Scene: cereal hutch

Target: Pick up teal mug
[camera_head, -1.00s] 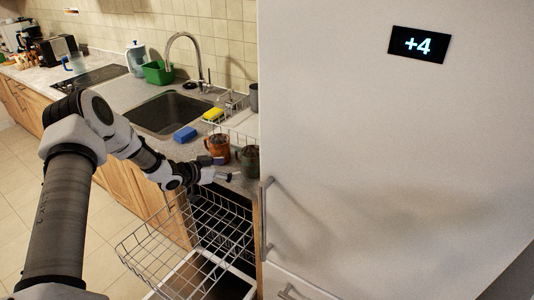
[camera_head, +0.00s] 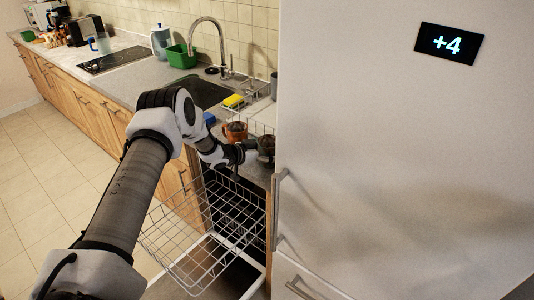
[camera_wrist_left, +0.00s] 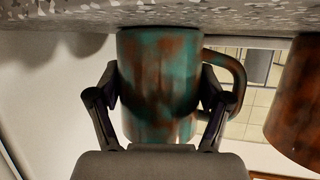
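The teal mug (camera_head: 266,146), mottled with rusty brown, stands on the counter beside the fridge. In the left wrist view, where the counter appears at the top, the mug (camera_wrist_left: 158,85) fills the middle, its handle to the right. My left gripper (camera_head: 250,149) is at the mug, and it shows in the wrist view (camera_wrist_left: 160,92) with one finger on each side of the body. The right finger lies between body and handle. The fingers look very close to the walls; I cannot tell whether they press on it. My right gripper is out of view.
An orange-brown mug (camera_head: 235,131) stands just left of the teal mug and shows at the wrist view's right edge (camera_wrist_left: 298,100). The pulled-out wire dishwasher rack (camera_head: 205,228) is below my arm. The fridge (camera_head: 400,150) closes off the right side.

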